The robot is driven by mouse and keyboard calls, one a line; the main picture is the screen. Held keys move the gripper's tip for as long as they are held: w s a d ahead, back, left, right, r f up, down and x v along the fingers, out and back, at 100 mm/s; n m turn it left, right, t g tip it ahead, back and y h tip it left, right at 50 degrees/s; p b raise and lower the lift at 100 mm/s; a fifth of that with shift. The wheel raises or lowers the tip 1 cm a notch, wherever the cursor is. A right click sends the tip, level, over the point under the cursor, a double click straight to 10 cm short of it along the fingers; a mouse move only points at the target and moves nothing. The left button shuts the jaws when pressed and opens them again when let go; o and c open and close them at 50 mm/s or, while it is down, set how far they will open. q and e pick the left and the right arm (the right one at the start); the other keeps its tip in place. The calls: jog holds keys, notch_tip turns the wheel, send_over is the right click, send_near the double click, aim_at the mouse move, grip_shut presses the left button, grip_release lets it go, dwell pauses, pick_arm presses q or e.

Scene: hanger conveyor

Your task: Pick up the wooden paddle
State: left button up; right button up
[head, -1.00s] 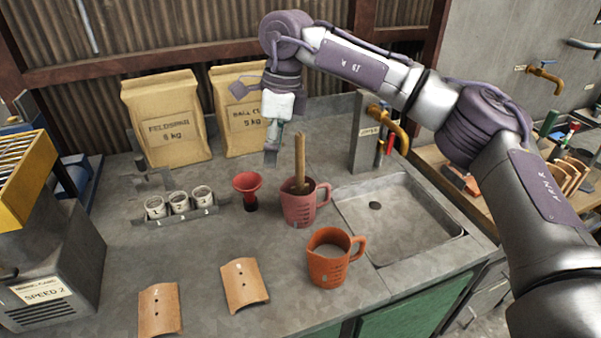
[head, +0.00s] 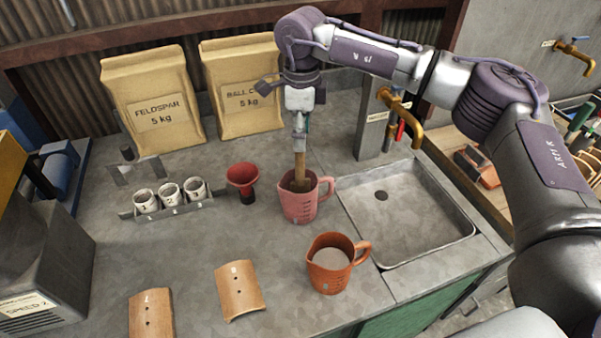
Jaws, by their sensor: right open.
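The wooden paddle (head: 300,172) stands upright in the pinkish-red jug (head: 298,208), its lower end inside the jug. My right gripper (head: 300,142) points down from above, at the top of the paddle's handle. It is open, and its fingers overlap the handle's upper end in the picture. I cannot tell whether both fingers are around the handle, as the far side is hidden. My left gripper is not in view.
An orange jug (head: 330,275) stands in front, and a sink (head: 420,225) is to the right. A red funnel (head: 242,177), a rack of numbered cups (head: 170,207) and two curved tiles (head: 240,285) are to the left. Paper sacks (head: 243,95) and a brass tap (head: 400,118) stand behind.

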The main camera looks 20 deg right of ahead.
aim_at(300, 175)
notch_tip(300, 175, down, 5)
jog(key=p, duration=0.2)
jog(key=shift+a+f+p, duration=0.1)
jog(key=shift+p, duration=0.3)
jog(key=shift+a, duration=0.1)
jog(key=c, duration=0.5)
grip_shut()
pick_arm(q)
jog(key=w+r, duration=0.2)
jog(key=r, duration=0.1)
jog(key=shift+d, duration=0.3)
